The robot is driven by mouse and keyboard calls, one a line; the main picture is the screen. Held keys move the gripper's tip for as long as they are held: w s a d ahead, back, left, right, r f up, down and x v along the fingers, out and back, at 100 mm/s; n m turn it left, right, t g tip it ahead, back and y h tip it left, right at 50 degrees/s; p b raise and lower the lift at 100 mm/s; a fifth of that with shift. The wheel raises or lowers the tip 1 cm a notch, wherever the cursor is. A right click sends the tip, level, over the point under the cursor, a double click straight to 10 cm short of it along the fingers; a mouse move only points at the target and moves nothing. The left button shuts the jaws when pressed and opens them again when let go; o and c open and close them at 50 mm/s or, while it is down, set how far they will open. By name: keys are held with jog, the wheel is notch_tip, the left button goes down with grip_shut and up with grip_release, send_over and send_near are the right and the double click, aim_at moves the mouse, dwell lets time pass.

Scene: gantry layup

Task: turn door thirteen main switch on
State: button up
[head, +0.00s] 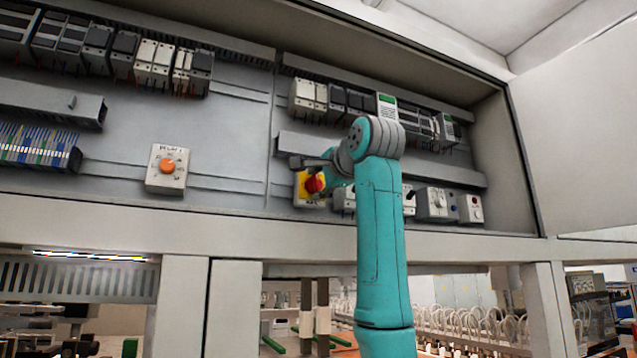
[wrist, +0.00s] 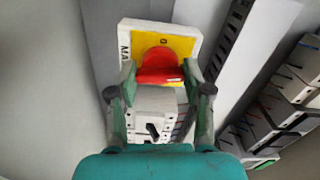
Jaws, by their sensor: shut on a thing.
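The main switch is a red rotary knob (wrist: 158,62) on a yellow plate (wrist: 183,47) with a white surround, partly lettered "MA". A small mark shows on the yellow above the knob. In the head view the red knob (head: 314,184) sits on its yellow plate (head: 301,191) low in the cabinet, left of my arm. My gripper (wrist: 160,80) has one finger on each side of the knob's grip and is shut on it. The fingers and my arm hide part of the switch, and I cannot tell the knob's exact angle. My gripper (head: 316,168) also shows in the head view.
An orange-knobbed dial (head: 167,168) is on the panel to the left. Grey and white control boxes (head: 437,203) stand right of my arm. Rows of breakers (head: 155,62) run above. An open door (head: 580,140) is at the right.

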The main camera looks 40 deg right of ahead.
jog(key=shift+m, duration=0.9)
jog(key=o, duration=1.2)
jog(key=shift+c, duration=0.2)
jog(key=v, duration=1.2)
